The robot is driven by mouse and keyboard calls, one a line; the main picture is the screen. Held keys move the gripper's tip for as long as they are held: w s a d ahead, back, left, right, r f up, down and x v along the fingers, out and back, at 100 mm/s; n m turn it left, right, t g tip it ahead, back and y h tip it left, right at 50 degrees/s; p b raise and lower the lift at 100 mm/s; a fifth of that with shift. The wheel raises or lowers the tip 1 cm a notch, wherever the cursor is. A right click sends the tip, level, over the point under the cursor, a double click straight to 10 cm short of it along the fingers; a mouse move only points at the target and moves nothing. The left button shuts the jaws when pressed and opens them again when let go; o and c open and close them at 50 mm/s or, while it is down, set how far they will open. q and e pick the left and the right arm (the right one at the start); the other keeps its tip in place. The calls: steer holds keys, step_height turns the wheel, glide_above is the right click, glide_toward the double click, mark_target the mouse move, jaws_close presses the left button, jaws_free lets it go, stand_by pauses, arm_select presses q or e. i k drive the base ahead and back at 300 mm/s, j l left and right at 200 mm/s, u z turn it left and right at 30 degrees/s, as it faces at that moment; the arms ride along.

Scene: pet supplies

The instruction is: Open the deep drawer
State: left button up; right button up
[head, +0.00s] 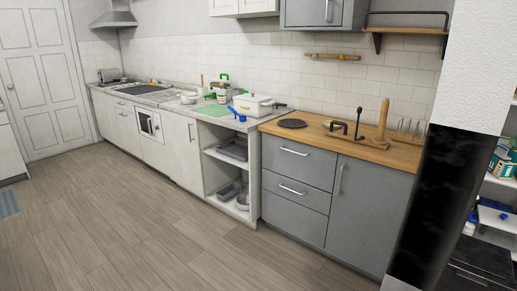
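A grey cabinet stands right of centre, with a stack of drawers on its left side. The top drawer front (285,166) has a horizontal bar handle (294,152). A shallower drawer front (306,197) below it has another bar handle (292,190). The lowest drawer front (293,219) is plain as far as I can see. All these fronts look closed and flush. I cannot tell for sure which one is the deep drawer. Neither of my grippers is in view.
Right of the drawers is a grey cupboard door (365,215). Left is an open white shelf unit (233,181) holding trays. A black and white upright surface (455,170) blocks the right side. The wooden floor (170,240) in front is clear.

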mark_target(315, 166)
steer(key=i+j+u, duration=0.2)
steer(key=i+u, duration=0.25)
steer(key=i, duration=0.25)
steer(key=i+u, duration=0.45)
steer(key=i, duration=0.25)
